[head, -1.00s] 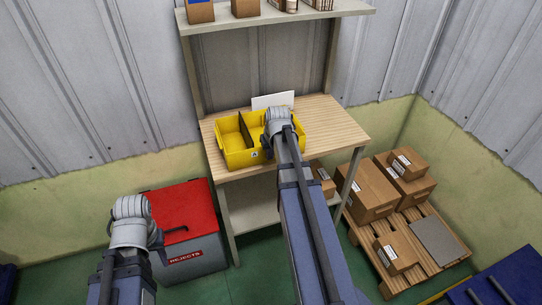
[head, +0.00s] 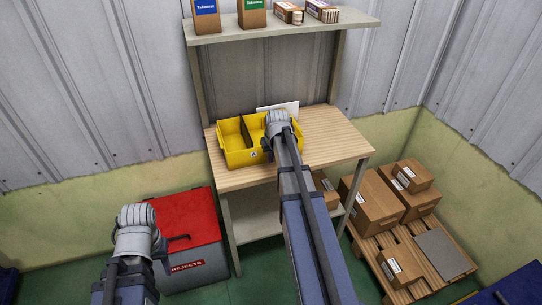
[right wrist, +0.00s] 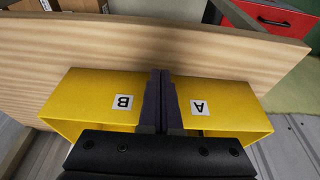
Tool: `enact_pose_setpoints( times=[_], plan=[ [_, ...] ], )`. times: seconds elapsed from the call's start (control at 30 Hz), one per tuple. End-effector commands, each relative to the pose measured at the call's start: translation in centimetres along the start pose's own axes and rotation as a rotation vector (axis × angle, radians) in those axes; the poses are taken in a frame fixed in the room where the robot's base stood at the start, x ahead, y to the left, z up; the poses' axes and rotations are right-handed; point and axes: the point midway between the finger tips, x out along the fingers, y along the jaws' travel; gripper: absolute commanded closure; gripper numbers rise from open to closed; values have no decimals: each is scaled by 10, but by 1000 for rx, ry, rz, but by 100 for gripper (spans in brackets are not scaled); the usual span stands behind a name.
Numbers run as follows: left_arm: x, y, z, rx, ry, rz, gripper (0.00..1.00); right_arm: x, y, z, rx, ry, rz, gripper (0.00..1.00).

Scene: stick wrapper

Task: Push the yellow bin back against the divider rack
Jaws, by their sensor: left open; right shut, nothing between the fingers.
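In the head view my right arm hides part of the bin. A white panel (head: 287,106) rises close behind the bin; I cannot tell if it is the divider rack or if they touch. My left gripper (head: 161,250) is open, low and away from the bench.
The workbench (head: 335,140) has bare room right of the bin. A shelf (head: 280,26) with boxes spans above. A red-lidded rejects box (head: 190,220) stands left of the bench, near my left gripper. Cartons (head: 375,200) sit on a pallet at right.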

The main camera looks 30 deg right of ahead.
Motion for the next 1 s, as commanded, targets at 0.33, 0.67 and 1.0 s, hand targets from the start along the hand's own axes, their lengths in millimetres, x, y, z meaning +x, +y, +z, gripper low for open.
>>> enact_pose_setpoints(
  times=[0.33,0.67,1.0],
  plan=[
    [-38,-4,2,0,0,0,58,-45,-8,18,-2,1,0,100],
    [-86,-8,5,0,0,0,58,-96,-7,18,-2,1,0,100],
    [-95,-9,6,1,0,0,58,-106,-7,19,-2,1,0,100]
  ],
)
